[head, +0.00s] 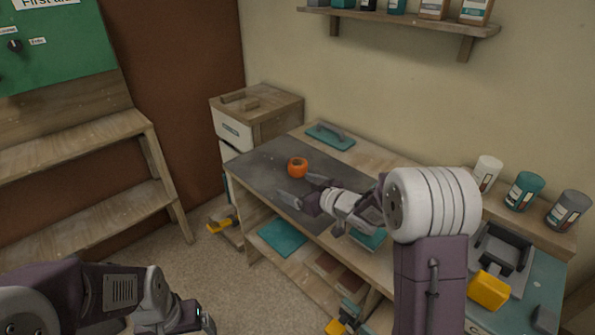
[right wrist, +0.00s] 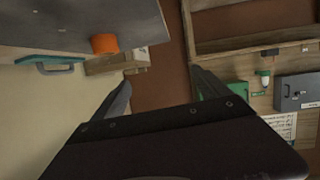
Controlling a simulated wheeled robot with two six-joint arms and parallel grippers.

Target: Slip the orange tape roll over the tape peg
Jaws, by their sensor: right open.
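The orange tape roll (head: 297,167) sits on the dark mat (head: 255,172) on the workbench; it also shows in the right wrist view (right wrist: 105,43). My right gripper (head: 298,187) is open and empty, just in front of the roll and apart from it. In the right wrist view its fingers (right wrist: 164,92) are spread with nothing between them. My left gripper (head: 205,322) is low at the bottom left, far from the roll, and its jaws are unclear. A dark knob-like peg (head: 14,46) is on the green board at the upper left; I cannot tell whether it is the tape peg.
A wooden drawer cabinet (head: 280,105) stands at the bench's far left end. Wooden shelving (head: 90,130) stands below the green board (head: 70,60). Several tubs (head: 524,190) line the right. Open floor (head: 210,265) lies between bench and shelving.

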